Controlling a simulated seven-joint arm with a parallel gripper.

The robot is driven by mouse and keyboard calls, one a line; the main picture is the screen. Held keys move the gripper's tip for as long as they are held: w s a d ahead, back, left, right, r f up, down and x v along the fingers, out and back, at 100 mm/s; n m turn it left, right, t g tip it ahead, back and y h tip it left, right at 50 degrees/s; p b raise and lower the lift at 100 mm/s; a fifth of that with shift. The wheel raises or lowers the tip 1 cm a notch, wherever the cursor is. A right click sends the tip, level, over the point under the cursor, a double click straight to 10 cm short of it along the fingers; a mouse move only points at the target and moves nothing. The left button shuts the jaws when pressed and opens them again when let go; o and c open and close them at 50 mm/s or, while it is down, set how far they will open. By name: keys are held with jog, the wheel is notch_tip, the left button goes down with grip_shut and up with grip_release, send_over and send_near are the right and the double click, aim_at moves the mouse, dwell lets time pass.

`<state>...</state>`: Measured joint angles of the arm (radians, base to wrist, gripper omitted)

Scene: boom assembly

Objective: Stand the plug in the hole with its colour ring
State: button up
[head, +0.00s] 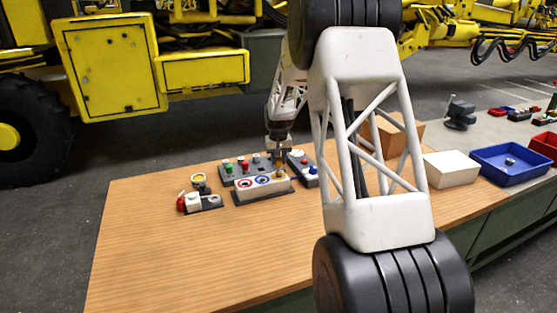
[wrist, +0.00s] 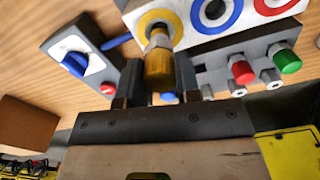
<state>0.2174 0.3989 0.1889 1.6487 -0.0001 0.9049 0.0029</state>
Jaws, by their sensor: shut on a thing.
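The plug (wrist: 158,68), a yellow body with a grey metal end, is between my gripper's fingers in the wrist view. My gripper (wrist: 158,88) is shut on it, and it also shows in the head view (head: 281,156) over the right end of the block. The pale block (head: 262,189) has red, blue and yellow rings around its holes. The yellow ring (wrist: 150,20) is right at the plug's grey end; the blue ring (wrist: 215,12) and red ring (wrist: 275,3) are beside it. I cannot tell how deep the plug's end sits in the hole.
A dark panel with red and green knobs (head: 240,171) stands behind the block. A panel with a blue knob (head: 303,168) is close on its right. A red and white item (head: 200,202) lies left. A white box (head: 451,168) and blue tray (head: 510,164) stand right. The table's front is clear.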

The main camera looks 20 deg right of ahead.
jog(key=shift+f, duration=1.4)
dwell(1.3)
jog(key=o, duration=1)
jog(key=shift+r, duration=3.5)
